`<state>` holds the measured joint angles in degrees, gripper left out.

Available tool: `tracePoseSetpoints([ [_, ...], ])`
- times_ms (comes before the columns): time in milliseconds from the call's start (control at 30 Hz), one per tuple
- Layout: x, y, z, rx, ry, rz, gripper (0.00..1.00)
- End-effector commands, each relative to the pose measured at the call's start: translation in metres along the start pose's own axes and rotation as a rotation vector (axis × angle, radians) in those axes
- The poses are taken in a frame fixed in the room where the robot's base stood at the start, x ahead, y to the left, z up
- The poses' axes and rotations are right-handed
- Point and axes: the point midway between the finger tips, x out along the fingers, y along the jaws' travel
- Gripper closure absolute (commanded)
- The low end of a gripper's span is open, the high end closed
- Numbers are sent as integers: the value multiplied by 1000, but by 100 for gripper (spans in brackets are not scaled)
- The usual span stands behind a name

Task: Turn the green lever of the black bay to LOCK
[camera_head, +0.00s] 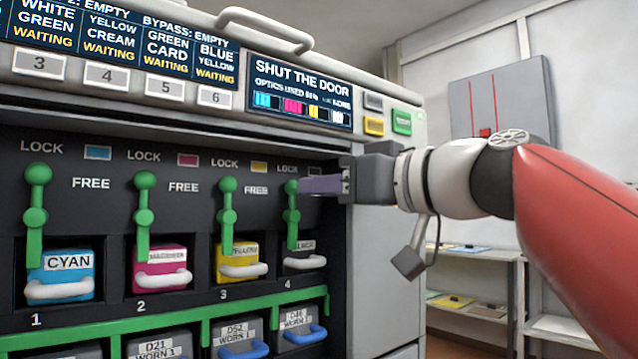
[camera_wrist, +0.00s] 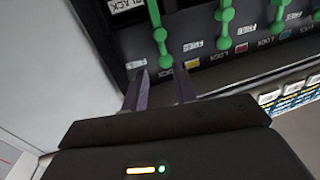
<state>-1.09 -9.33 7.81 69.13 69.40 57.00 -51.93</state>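The black bay's green lever (camera_head: 292,214) stands upright at the right end of the lever row, its round top knob below the LOCK label. It also shows in the wrist view (camera_wrist: 156,22). The black cartridge (camera_head: 303,259) sits in the bay below. My gripper (camera_head: 303,185) comes from the right, its purple fingers level with the knob and very near it. In the wrist view my gripper (camera_wrist: 161,73) has its fingers apart, with the knob just beyond the gap between their tips. I cannot tell whether they touch it.
Upright green levers stand at the yellow (camera_head: 227,215), magenta (camera_head: 144,215) and cyan (camera_head: 37,215) bays to the left. The printer's side wall (camera_head: 384,270) is at the right. A display panel (camera_head: 300,92) hangs above. A green rail (camera_head: 180,322) runs below.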

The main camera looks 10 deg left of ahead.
Motion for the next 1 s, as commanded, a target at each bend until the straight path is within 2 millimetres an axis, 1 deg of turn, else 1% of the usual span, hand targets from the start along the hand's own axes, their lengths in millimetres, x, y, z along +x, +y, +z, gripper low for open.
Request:
tracePoseSetpoints([
  [33,8,0,-1,1,-1,-3,72],
  [100,17,0,-1,0,-1,-1,72],
  [200,26,0,-1,1,0,0,72],
  [333,31,0,0,1,-1,0,72],
  [533,31,0,0,0,-1,1,72],
  [567,30,0,0,0,-1,1,74],
  [700,30,0,0,0,-1,1,93],
  [767,30,0,0,0,-1,1,100],
  [867,30,0,1,-11,-3,1,100],
  [1000,31,-5,2,-116,-21,-1,100],
])
